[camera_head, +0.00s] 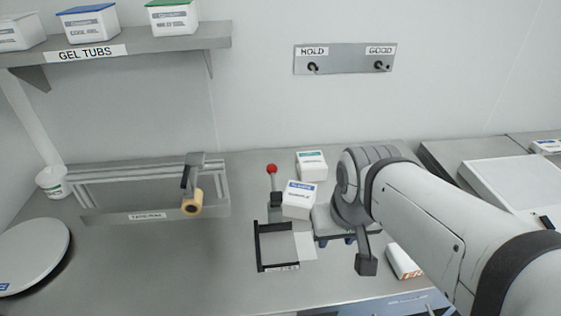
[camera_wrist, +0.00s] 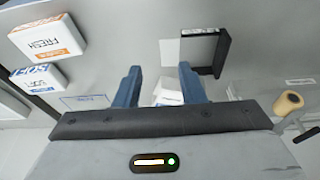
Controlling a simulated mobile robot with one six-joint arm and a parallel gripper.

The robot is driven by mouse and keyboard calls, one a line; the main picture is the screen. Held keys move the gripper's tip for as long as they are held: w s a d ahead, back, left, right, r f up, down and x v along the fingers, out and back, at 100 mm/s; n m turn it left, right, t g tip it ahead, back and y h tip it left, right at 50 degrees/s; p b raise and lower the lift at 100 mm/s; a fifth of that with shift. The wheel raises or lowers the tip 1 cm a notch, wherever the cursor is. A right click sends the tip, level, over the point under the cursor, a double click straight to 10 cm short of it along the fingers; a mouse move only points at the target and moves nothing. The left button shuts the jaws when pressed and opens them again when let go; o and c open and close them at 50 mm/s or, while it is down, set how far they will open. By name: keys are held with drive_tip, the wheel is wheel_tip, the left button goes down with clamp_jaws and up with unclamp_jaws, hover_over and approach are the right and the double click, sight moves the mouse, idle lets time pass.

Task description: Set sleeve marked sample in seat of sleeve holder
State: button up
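A black open-sided frame (camera_head: 260,246), which looks like the sleeve holder, lies on the counter with nothing visible inside. Its front label is too small to read; it also shows in the wrist view (camera_wrist: 222,52). A white box-shaped sleeve (camera_head: 298,199) with blue print sits tilted behind it; I cannot tell whether it reads sample. Another white sleeve (camera_head: 311,164) stands farther back. My gripper (camera_head: 336,240) points down just right of the frame. In the wrist view its blue fingers (camera_wrist: 160,67) are apart. A white piece (camera_wrist: 168,92) shows between them, apparently beyond, partly hidden.
White boxes marked FRESH (camera_wrist: 48,42) and SOFT (camera_wrist: 38,77) lie to the right of the frame in the head view, partly behind my arm. A red-knobbed lever (camera_head: 271,170) stands behind the frame.

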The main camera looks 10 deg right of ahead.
sight(300, 193)
drive_tip(key=shift+s+a, duration=0.1)
drive_tip(key=shift+s, duration=0.05)
